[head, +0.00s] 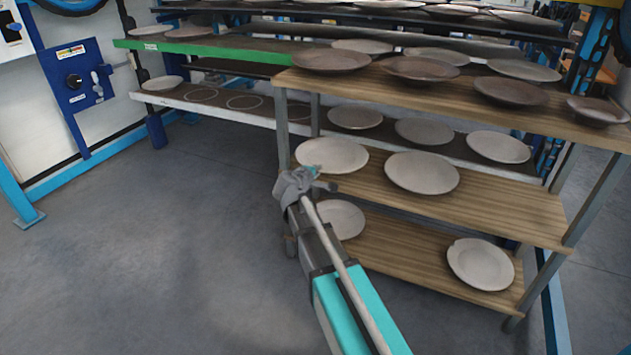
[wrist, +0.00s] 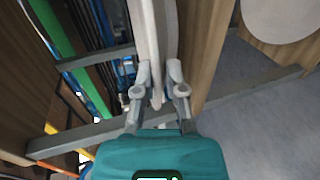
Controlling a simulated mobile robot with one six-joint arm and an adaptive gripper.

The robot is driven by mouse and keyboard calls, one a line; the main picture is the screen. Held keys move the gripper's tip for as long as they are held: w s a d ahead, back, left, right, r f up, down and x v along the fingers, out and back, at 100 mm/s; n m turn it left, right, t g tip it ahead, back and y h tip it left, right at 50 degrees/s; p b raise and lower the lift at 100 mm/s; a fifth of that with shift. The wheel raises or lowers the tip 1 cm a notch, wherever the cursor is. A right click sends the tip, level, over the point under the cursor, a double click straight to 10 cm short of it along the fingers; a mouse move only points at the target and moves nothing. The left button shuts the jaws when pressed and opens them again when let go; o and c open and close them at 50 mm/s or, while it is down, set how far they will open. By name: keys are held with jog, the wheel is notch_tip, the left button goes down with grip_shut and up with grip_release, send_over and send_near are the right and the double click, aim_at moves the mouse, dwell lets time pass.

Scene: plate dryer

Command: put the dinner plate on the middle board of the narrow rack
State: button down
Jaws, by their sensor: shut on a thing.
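The dinner plate (head: 332,154), pale and round, is level at the left end of the middle board (head: 500,212) of the narrow wooden rack. My gripper (head: 313,172) is shut on its near left rim, just outside the rack's left end. In the wrist view the plate (wrist: 146,35) shows edge-on between the two fingers (wrist: 157,78). I cannot tell whether the plate touches the board or hangs just above it. A second pale plate (head: 421,172) lies on the same board to the right, a small gap away.
The top board (head: 420,93) holds several brown and grey plates. The bottom board (head: 400,255) holds two pale plates, one partly behind my arm. A rack post (head: 282,130) stands close to my gripper. A wide dryer rack (head: 215,104) is behind. The floor at left is clear.

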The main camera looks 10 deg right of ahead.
jog(key=shift+f+b, duration=1.55)
jog(key=shift+f, duration=0.15)
jog(key=c, duration=0.7)
grip_release()
jog(key=shift+p+v, duration=1.85)
jog(key=shift+v, duration=4.2)
